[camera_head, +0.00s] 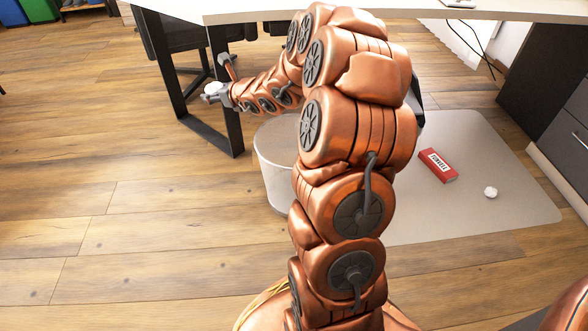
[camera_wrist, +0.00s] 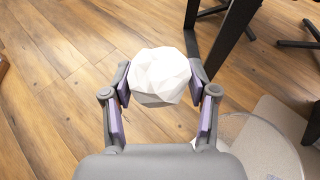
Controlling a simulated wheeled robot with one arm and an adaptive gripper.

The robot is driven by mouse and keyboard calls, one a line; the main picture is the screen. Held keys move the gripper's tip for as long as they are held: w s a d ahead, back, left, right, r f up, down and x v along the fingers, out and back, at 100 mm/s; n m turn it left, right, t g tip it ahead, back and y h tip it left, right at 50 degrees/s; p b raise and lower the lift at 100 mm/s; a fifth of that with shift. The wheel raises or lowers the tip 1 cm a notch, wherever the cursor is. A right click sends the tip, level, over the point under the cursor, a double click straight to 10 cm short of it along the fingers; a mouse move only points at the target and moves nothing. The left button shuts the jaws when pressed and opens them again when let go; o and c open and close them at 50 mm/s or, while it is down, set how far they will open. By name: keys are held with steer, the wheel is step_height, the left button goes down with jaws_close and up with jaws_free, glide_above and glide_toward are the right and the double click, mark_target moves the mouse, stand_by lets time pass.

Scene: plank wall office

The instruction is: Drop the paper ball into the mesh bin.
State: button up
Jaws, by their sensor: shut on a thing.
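A white crumpled paper ball (camera_wrist: 160,72) is between the two fingers of my gripper (camera_wrist: 162,88), which is shut on it. In the head view the paper ball (camera_head: 213,88) shows at the end of my outstretched arm, in my gripper (camera_head: 216,95), near the black desk leg. The pale, round mesh bin (camera_head: 272,178) stands on the floor below and to the right of the gripper; my arm hides its right part. In the wrist view the bin (camera_wrist: 268,143) shows at lower right, partly behind the gripper. The ball is clear of the bin.
A white desk (camera_head: 230,10) with black legs (camera_head: 180,75) stands behind. A grey mat (camera_head: 450,220) holds a red box (camera_head: 438,165) and another white crumpled ball (camera_head: 491,191). A dark cabinet (camera_head: 545,75) is at right. The wooden floor at left is clear.

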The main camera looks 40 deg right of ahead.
steer(key=s+d+f+m+h, duration=0.1)
steer(key=s+d+f, duration=0.2)
steer(key=d+f, duration=0.35)
steer(key=s+d+f+m+h+b, duration=0.1)
steer(key=s+d+f, duration=0.2)
steer(key=d, duration=0.7)
steer(key=s+d+f, duration=0.4)
steer(key=d+f, duration=0.1)
steer(key=d, duration=0.3)
steer(key=shift+w+f+b, duration=0.2)
steer(key=shift+f+b, duration=1.6)
steer(key=shift+f, duration=1.05)
steer(key=o, duration=0.8)
steer(key=v, duration=1.2)
steer(key=shift+a, duration=0.1)
